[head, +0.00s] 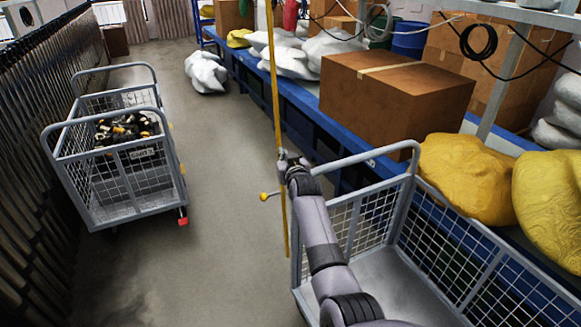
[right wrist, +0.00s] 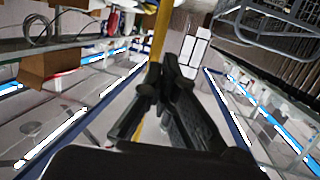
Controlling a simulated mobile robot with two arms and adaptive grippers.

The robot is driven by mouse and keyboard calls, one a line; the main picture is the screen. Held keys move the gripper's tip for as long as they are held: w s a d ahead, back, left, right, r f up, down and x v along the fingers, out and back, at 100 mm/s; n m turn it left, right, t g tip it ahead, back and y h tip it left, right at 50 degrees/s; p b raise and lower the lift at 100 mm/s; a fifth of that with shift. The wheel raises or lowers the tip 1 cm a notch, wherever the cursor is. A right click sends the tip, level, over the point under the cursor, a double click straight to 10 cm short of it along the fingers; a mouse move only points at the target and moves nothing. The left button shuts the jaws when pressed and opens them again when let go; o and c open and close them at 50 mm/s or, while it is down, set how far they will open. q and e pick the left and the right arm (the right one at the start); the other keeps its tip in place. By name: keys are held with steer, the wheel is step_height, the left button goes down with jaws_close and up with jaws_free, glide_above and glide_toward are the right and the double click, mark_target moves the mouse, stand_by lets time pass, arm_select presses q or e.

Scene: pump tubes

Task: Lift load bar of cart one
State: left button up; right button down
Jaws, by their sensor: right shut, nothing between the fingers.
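A grey wire-mesh cart (head: 115,178) stands at the left, holding a pile of dark and yellow parts (head: 125,130). Its front label is too small to read surely. A second grey mesh cart (head: 345,225) stands at the right, partly hidden by my right arm. I cannot tell which part is the load bar. My right gripper (head: 286,160) is shut and empty, beside a tall thin yellow pole (head: 274,75). In the right wrist view, its closed dark fingers (right wrist: 160,82) overlap the pole (right wrist: 160,40). My left gripper is not in view.
A blue shelf (head: 300,95) runs along the right with a cardboard box (head: 395,100), white sacks and yellow sacks (head: 465,180). A dark slatted fence (head: 30,170) lines the left. A small yellow knob (head: 264,196) is beside the pole.

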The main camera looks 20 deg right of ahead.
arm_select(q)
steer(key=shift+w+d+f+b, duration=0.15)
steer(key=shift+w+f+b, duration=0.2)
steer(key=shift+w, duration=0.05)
arm_select(e)
steer(key=d+v, duration=0.1)
steer(key=v, duration=0.6)
steer(key=shift+s+a, duration=0.35)
steer(key=shift+a, duration=0.1)
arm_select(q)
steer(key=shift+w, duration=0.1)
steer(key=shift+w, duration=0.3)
arm_select(e)
steer(key=shift+f, duration=0.15)
